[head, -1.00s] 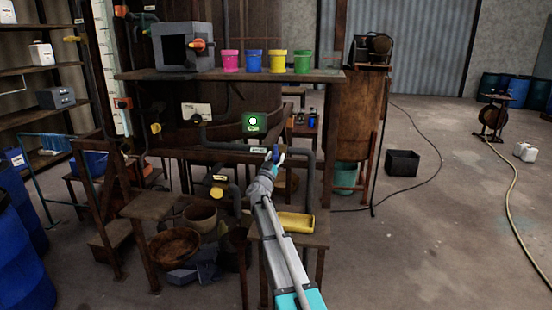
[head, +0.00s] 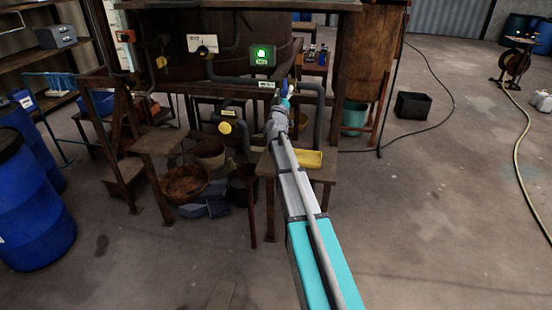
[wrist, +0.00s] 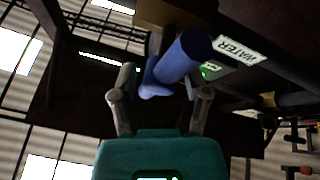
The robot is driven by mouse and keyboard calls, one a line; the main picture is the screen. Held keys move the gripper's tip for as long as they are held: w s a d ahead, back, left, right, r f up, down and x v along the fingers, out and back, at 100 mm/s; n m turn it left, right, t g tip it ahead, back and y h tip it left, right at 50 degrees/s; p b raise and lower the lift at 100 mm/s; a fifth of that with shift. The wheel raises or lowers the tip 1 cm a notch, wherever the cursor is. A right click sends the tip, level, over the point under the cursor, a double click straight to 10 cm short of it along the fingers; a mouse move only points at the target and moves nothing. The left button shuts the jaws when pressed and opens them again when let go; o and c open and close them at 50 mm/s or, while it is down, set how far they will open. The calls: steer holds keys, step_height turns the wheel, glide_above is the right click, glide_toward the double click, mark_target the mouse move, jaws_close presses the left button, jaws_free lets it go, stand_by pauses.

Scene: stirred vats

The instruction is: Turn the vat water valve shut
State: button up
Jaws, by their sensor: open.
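The water valve's blue handle (head: 284,88) stands at the pipe under the vat in the head view, just beyond the tip of my arm. My gripper (wrist: 158,82) is open, with one finger on each side of the handle's lower end. I cannot tell whether either finger touches it. In the head view my gripper (head: 282,104) is small and partly merges with the handle.
A grey pipe (head: 318,110) bends down right of the valve. A yellow tray (head: 308,159) sits on a low wooden stand beneath my arm. A green-lit screen (head: 263,55) is above. A yellow-faced valve (head: 225,127) is lower left. The floor at right is mostly open.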

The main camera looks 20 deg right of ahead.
steer(key=n+y, duration=0.2)
steer(key=n, duration=0.1)
steer(key=n+t+y, duration=0.1)
steer(key=n, duration=0.2)
steer(key=n+t+y+p, duration=0.1)
steer(key=n+y, duration=0.1)
steer(key=n, duration=0.1)
steer(key=shift+y, duration=0.3)
steer(key=shift+a+f+n+g+y+p, duration=0.15)
steer(key=shift+n+y+p, duration=0.4)
steer(key=shift+n, duration=0.8)
steer(key=shift+d+r+n+g+y+p, duration=0.1)
steer(key=shift+n+y+p, duration=0.2)
steer(key=shift+n+y, duration=0.7)
steer(key=shift+a+f+n+g+y+p, duration=0.15)
steer(key=shift+n+y+p, duration=0.25)
steer(key=shift+n, duration=1.25)
steer(key=b+v, duration=0.4)
steer(key=v, duration=1)
steer(key=shift+a+f+m+g+h+p, duration=1.35)
steer(key=shift+a+f+m+g+p, duration=0.85)
steer(key=shift+f+m+g, duration=1.25)
steer(key=s+a+f+m+g+h+p, duration=0.2)
steer(key=s+a+m+g, duration=0.3)
steer(key=s+g, duration=0.4)
steer(key=shift+a+f+m+h+p, duration=0.15)
steer(key=shift+a+m+h+p, duration=0.1)
steer(key=shift+m+h+p, duration=0.2)
steer(key=shift+g, duration=0.25)
